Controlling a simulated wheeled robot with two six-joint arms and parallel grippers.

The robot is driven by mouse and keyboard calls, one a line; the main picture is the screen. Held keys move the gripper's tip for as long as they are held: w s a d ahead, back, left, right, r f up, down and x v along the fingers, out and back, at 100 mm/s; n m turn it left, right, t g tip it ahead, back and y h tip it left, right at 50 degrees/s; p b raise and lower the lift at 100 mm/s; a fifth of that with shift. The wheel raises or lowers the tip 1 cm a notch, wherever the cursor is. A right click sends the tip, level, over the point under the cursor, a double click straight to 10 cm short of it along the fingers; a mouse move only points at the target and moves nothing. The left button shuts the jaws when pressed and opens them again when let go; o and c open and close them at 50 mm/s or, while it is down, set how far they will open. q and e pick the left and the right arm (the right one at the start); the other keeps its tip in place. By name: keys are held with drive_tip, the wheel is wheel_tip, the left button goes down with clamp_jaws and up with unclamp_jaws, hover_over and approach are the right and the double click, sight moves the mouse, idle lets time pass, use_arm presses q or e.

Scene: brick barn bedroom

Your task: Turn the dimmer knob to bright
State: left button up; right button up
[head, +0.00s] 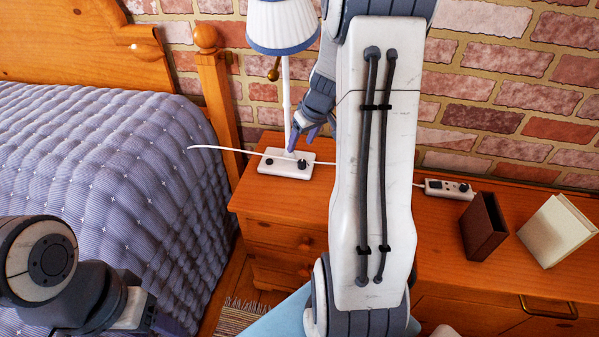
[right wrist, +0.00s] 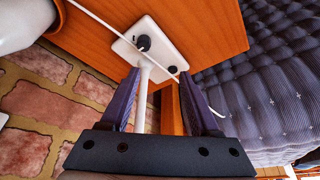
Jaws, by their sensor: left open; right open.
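A white box (head: 272,168) with a black round knob (head: 302,163) and a smaller dark part at its left end lies on the nightstand under the lamp. In the right wrist view the same box (right wrist: 127,48) and its knob (right wrist: 144,43) lie ahead of the fingertips. A similar box (head: 434,185) with a black knob (head: 463,187) lies further right; I cannot tell which knob is the dimmer. My right gripper (head: 302,135) is open above the nearer box, and the lamp's white pole shows between its fingers (right wrist: 158,74). My left gripper (head: 165,322) is at the bottom left, partly hidden and empty.
The lamp's shade (head: 283,25) is close to my right wrist. A white cable (head: 225,149) runs across the box. A bed (head: 110,160) stands left. A dark brown holder (head: 484,226) and a cream block (head: 556,231) stand right. A brick wall is behind.

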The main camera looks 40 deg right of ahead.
sight(302, 161)
use_arm(q)
wheel_tip(302, 161, down, 4)
drive_tip(key=b, duration=0.2)
drive_tip(key=shift+r+b, duration=0.25)
drive_tip(key=shift+b, duration=0.15)
use_arm(e)
drive_tip(key=w+d+f, duration=0.1)
drive_tip(key=f, duration=0.2)
drive_tip(key=w+d+f, duration=0.1)
drive_tip(key=f, duration=0.3)
drive_tip(key=w+d+f, duration=0.1)
drive_tip(key=f, duration=0.3)
drive_tip(key=shift+w+d, duration=0.1)
drive_tip(key=shift+w, duration=0.1)
clamp_jaws()
